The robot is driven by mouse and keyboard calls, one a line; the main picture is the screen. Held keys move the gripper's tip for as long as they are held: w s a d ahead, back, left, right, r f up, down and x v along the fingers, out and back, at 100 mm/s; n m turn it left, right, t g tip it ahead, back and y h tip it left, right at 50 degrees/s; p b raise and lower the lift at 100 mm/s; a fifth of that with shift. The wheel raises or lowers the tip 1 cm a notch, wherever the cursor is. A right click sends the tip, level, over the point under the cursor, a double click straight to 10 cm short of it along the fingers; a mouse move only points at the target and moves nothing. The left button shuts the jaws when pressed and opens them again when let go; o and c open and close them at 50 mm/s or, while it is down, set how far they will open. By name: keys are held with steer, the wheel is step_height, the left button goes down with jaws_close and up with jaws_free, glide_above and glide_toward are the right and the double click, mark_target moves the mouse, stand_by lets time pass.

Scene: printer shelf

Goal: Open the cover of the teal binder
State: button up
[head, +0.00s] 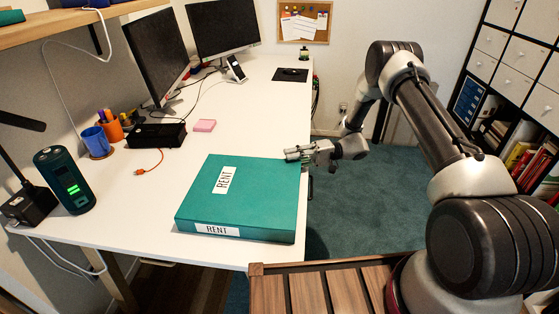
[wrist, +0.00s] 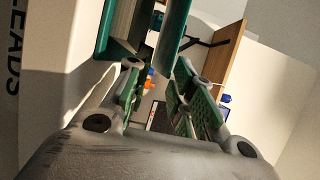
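The teal binder (head: 265,200) lies flat on the white desk near its front right edge, with "RENT" labels on its cover and spine. Its cover looks closed in the head view. My gripper (head: 292,154) is at the binder's far right corner, coming in from the right. In the wrist view my gripper (wrist: 158,75) has its two fingers apart. A teal panel (wrist: 172,28) of the binder reaches down toward the gap between the fingertips, with pale pages beside it. I cannot tell whether a finger touches it.
The white desk (head: 150,230) holds a pink note pad (head: 204,125), a black box (head: 157,135), a blue mug (head: 96,142) and a dark teal speaker (head: 64,180) left of the binder. Two monitors (head: 222,27) stand behind. Open floor (head: 365,205) lies right of the desk.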

mark_target(281, 160)
steer(key=shift+s+a, duration=0.25)
steer(key=shift+a, duration=0.8)
steer(key=shift+s+a, duration=0.2)
steer(key=shift+a, duration=0.85)
jaws_close()
